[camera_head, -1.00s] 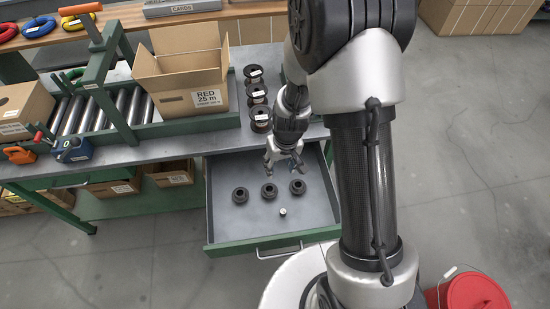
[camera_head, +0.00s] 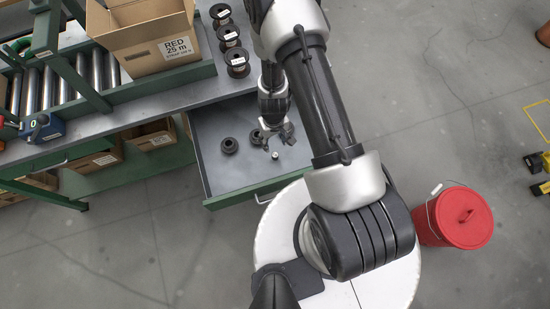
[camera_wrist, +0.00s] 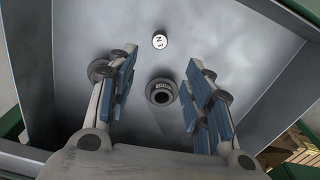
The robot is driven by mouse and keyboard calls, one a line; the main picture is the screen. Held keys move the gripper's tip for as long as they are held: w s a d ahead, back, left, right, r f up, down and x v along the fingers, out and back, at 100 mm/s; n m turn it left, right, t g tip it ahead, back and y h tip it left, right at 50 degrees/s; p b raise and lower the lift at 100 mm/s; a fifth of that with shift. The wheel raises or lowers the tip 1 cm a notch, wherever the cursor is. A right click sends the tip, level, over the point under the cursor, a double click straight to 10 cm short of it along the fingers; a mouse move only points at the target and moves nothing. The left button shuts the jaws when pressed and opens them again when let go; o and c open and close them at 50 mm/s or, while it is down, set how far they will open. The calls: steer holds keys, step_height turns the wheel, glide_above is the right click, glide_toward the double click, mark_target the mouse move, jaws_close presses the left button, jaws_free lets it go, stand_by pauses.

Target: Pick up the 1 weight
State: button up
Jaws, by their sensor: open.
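The 1 weight is a small silver cylinder (camera_head: 275,155) standing on the floor of the open drawer; in the wrist view its pale marked top (camera_wrist: 160,41) shows beyond my fingertips. My gripper (camera_head: 277,140) is over the drawer, open and empty, just behind the small weight in the head view. In the wrist view its blue-padded fingers (camera_wrist: 162,62) stand wide apart. A black round weight (camera_wrist: 160,92) shows between them, below.
The grey drawer with a green front (camera_head: 232,198) has walls close around the weights. A black weight (camera_head: 229,145) stands at its left. Wire spools (camera_head: 237,63) and a cardboard box (camera_head: 140,40) stand on the bench above. A red bucket (camera_head: 462,218) is on the floor.

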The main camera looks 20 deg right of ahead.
steer(key=b, duration=0.6)
glide_above(275, 155)
steer(key=f, duration=0.7)
steer(key=shift+w+a+f, duration=0.1)
steer(key=shift+w+f, duration=0.1)
steer(key=shift+w, duration=0.1)
steer(key=f+b, duration=0.2)
steer(key=b, duration=0.1)
steer(key=f+b, duration=0.1)
steer(key=f, duration=0.1)
steer(key=shift+s+b, duration=0.3)
steer(key=shift+f, duration=0.5)
jaws_close()
